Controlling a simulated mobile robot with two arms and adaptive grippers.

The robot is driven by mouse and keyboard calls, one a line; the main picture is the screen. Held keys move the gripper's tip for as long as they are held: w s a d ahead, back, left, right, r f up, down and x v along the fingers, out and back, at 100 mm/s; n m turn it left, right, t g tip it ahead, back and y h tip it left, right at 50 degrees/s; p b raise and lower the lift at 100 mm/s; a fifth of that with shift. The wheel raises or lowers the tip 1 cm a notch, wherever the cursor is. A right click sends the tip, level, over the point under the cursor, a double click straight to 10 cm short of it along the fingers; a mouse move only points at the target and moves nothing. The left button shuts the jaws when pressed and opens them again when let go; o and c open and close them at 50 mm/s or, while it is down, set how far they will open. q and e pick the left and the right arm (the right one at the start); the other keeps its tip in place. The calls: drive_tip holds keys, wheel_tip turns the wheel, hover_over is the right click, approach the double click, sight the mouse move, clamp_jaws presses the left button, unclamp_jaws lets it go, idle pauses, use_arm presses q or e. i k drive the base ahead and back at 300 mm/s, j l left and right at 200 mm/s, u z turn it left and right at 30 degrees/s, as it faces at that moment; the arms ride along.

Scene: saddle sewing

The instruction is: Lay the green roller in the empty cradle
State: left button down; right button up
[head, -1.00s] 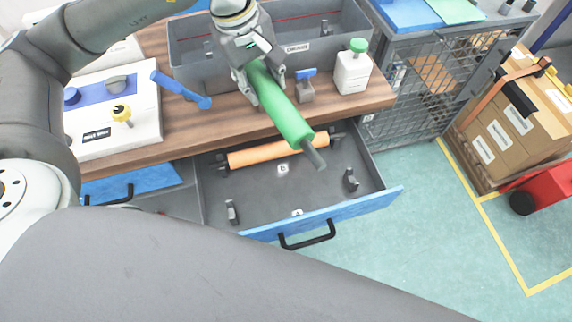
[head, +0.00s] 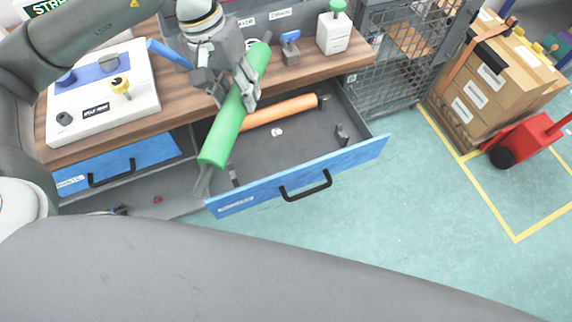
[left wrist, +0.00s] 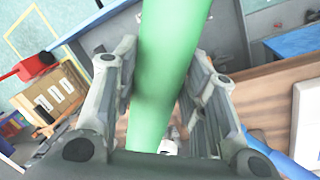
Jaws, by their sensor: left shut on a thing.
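My left gripper (head: 236,92) is shut on the green roller (head: 226,132) around its middle. The roller is tilted, held above the left side of the open drawer (head: 290,148), with its grey near end hanging low over the drawer's left wall. In the left wrist view the green roller (left wrist: 168,70) runs between both fingers (left wrist: 160,95). An orange roller (head: 285,110) lies at the back of the drawer. In front of it are the empty cradle's supports: one at the right (head: 342,134), one at the left (head: 233,175), partly hidden by the green roller. My right gripper is not in view.
A white bottle with a green cap (head: 333,34) and a blue-topped grey block (head: 290,48) stand on the wooden bench. A white panel with knobs (head: 100,92) and a blue-handled tool (head: 168,53) are at the left. A blue-fronted drawer (head: 118,165) is below.

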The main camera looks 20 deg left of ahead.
sight(288, 156)
drive_tip(key=k+j+u, duration=0.1)
drive_tip(key=k+u, duration=0.4)
drive_tip(key=u, duration=1.15)
drive_tip(key=l+u, duration=0.25)
drive_tip(key=u, duration=0.2)
drive_tip(key=l+u, duration=0.4)
drive_tip(key=k+l, duration=0.1)
drive_tip(key=l, duration=0.6)
drive_tip(key=k+l, duration=0.1)
drive_tip(key=l, duration=0.6)
drive_tip(key=k+l, duration=0.1)
drive_tip(key=l, duration=0.6)
drive_tip(key=k+l, duration=0.1)
drive_tip(key=l, duration=0.6)
